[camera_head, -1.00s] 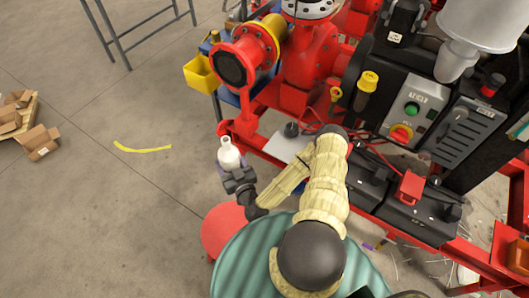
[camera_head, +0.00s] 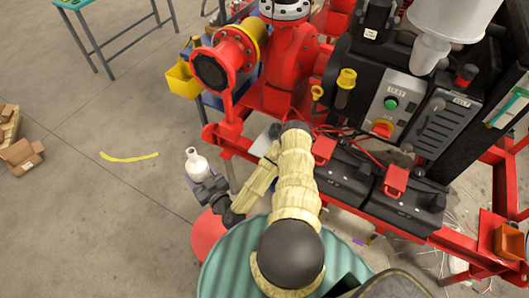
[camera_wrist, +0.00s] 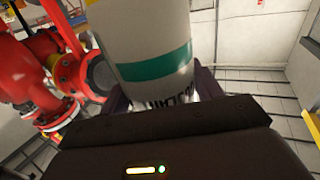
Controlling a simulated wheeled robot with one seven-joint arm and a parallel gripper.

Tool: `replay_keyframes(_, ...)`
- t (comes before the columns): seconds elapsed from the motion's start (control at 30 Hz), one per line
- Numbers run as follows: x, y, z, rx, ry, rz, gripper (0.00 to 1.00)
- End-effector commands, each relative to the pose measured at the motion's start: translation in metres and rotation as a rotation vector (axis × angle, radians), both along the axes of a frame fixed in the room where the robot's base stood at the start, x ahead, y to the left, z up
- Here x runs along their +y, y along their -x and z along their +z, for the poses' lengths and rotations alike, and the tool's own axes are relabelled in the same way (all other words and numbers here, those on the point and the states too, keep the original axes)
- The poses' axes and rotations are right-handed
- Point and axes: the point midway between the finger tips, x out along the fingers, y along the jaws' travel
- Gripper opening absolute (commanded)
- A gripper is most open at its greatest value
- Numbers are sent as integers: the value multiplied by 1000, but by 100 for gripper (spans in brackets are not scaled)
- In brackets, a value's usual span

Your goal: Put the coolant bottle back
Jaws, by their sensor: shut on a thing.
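The white coolant bottle (camera_head: 198,166) is in the head view at centre left, its neck up and roughly upright. In the wrist view the white bottle (camera_wrist: 152,50) with a green band fills the upper middle, close to the camera. My gripper (camera_head: 208,186) is shut on the bottle, its jaws at the lower part of it. The jaws (camera_wrist: 165,98) show on both sides of the bottle in the wrist view. The bottle is held over the floor, left of the red skid frame. The bottle's base is hidden by the gripper.
The red pump skid (camera_head: 240,148) with pipes, a control box (camera_head: 395,105) and black batteries (camera_head: 340,165) fills the right. A yellow bin (camera_head: 183,80) hangs left of the pump. Cardboard boxes (camera_head: 22,156) and a yellow strip (camera_head: 128,157) lie on otherwise clear floor. A green-topped table (camera_head: 97,12) stands at the back.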

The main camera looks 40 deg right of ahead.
Motion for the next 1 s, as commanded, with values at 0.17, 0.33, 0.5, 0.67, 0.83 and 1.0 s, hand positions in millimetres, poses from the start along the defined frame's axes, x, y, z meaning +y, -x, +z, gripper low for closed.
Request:
replay_keyframes(0.17,-25,-14,-18,-14,10,1,35)
replay_keyframes(0.33,-67,-32,-37,-21,16,-1,35)
replay_keyframes(0.5,-113,-48,-49,-21,20,-13,35)
replay_keyframes(0.67,-157,-59,-57,-15,23,-35,35)
replay_keyframes(0.83,-206,-65,-60,-9,25,-69,35)
replay_keyframes(1.0,-253,-67,-59,-3,22,-114,35)
